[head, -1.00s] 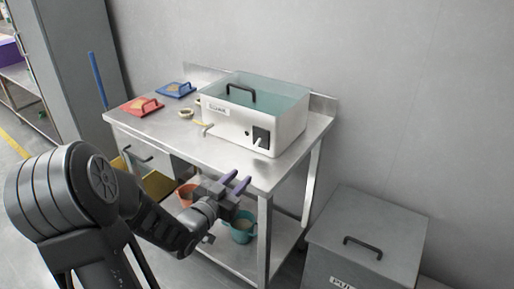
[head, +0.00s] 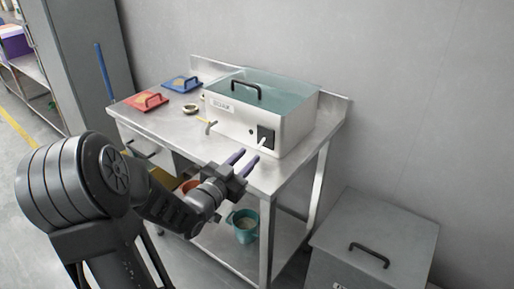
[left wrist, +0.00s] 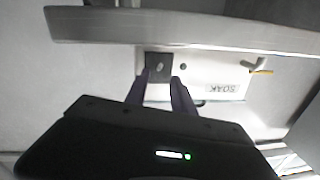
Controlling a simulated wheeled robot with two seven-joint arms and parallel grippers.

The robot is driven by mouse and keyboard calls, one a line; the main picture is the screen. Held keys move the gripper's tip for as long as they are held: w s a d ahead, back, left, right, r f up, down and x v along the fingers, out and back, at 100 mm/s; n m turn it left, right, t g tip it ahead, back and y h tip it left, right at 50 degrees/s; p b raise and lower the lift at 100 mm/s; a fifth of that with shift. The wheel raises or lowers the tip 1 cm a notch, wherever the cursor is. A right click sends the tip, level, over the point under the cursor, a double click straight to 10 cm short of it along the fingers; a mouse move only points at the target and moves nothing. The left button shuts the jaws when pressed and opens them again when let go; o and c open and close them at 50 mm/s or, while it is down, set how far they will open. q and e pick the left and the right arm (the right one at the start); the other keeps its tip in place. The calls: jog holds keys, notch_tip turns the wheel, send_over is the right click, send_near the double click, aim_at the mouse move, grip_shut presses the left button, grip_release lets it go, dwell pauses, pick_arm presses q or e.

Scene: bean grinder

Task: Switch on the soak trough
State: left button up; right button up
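The soak trough (head: 238,120) is a white box with a teal see-through lid and a black handle. It stands on a steel table and bears a "SOAK" label. A black switch plate (head: 266,137) with a pale lever is at the right of its front face. In the left wrist view the plate (left wrist: 158,66) appears just beyond the fingertips. My left gripper (head: 246,160) is open and empty, with purple fingers apart, in front of the table edge and below the switch plate. It also shows in the left wrist view (left wrist: 162,80). My right gripper is not in view.
The steel table (head: 190,135) holds a red board (head: 146,101), a blue board (head: 182,84) and a small round dish (head: 191,108). A teal cup (head: 244,232) stands on the lower shelf. A grey lidded bin (head: 400,235) stands at the right.

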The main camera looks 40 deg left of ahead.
aim_at(259, 146)
pick_arm(q)
jog(key=w, duration=0.5)
jog(key=shift+w+a, duration=0.35)
jog(key=shift+w, duration=0.05)
jog(key=shift+c, duration=0.3)
grip_shut()
